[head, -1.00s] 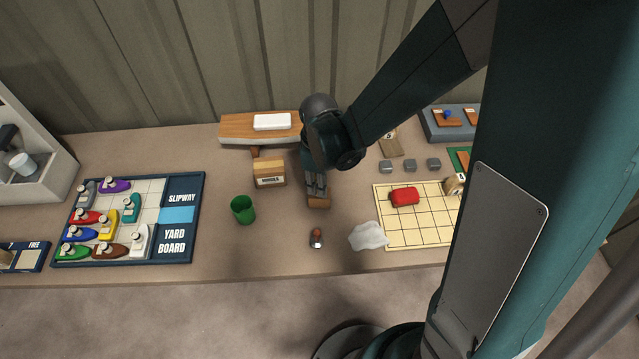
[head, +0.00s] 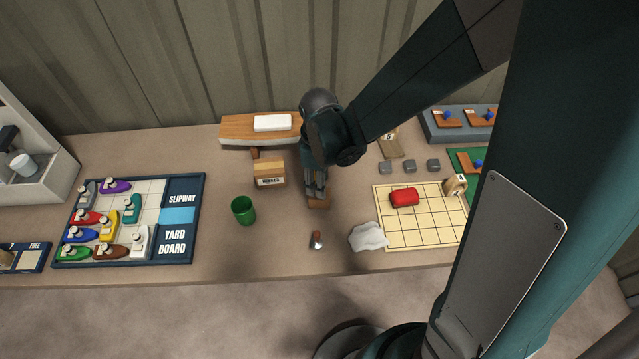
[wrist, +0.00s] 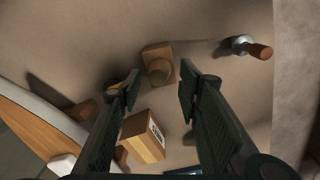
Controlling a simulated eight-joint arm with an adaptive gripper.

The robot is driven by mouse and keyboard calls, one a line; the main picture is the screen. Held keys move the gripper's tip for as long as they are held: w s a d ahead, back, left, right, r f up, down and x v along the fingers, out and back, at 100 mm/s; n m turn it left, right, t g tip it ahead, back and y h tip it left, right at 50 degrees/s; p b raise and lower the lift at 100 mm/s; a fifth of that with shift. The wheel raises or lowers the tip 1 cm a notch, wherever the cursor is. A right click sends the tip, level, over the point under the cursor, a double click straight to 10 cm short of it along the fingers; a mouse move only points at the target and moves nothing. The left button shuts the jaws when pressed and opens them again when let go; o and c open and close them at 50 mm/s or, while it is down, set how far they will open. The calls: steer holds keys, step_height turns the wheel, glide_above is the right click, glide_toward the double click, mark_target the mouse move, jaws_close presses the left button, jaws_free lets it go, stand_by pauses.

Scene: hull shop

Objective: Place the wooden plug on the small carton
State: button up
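The wooden plug (head: 318,203) stands on the bench as a squarish wooden block directly below my gripper (head: 315,185), which partly covers it in the head view. In the wrist view the plug (wrist: 158,65) shows a round knob and lies between and beyond the fingertips, apart from them. My gripper (wrist: 157,88) is open and empty, pointing down. The small carton (head: 269,172), brown with a pale stripe and a white label, stands left of and behind the plug in the head view. In the wrist view the carton (wrist: 142,140) lies lower, partly behind the left finger.
A green cup (head: 243,210) stands front-left of the carton. A wooden hull board (head: 238,128) with a white block is behind. The gridded mat (head: 430,228) holds a red piece.

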step_height(320, 180, up, 10)
steer(key=p, duration=0.1)
steer(key=shift+r, duration=0.15)
stand_by(0.5)
steer(key=shift+s, duration=0.1)
stand_by(0.6)
steer(key=s+d+r+m+t, duration=0.3)
steer(key=s+d+r+m, duration=0.3)
steer(key=d+r, duration=0.2)
steer(key=s+d+r+m+t, duration=0.4)
steer(key=s+d+r+m, duration=0.2)
steer(key=d+r+m, duration=0.1)
steer(key=shift+d+r, duration=0.45)
steer(key=shift+d, duration=0.85)
